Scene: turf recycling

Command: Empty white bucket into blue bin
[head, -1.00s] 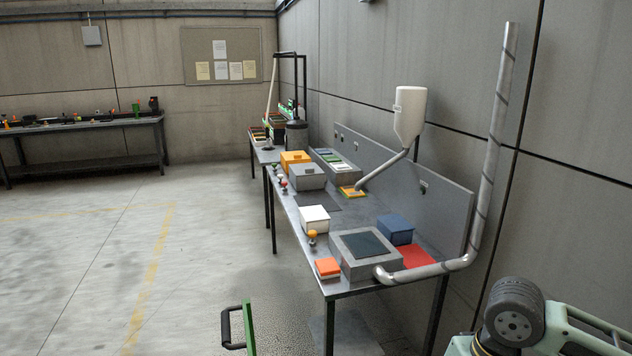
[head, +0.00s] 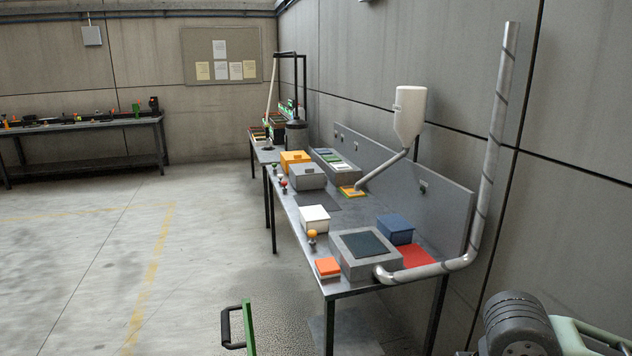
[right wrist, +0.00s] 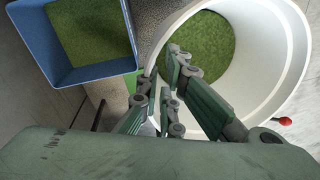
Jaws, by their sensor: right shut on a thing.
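The white bucket (right wrist: 268,62) fills the right of the right wrist view, its round mouth facing the camera. Green turf material (right wrist: 205,45) lies at its bottom. The blue bin (right wrist: 32,42), a square open box, is at the upper left, apart from the bucket, with green material (right wrist: 88,32) inside. My right gripper (right wrist: 160,82) is shut on the bucket's near left rim, one finger inside and one outside; the fingers hide part of the rim. My left gripper is in neither current view.
A grey workbench (head: 335,287) runs along the right wall with boxes and a curved metal pipe (head: 492,150). A green frame with a black handle (head: 226,327) shows at the bottom of the head view. The floor (head: 80,260) to the left is clear.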

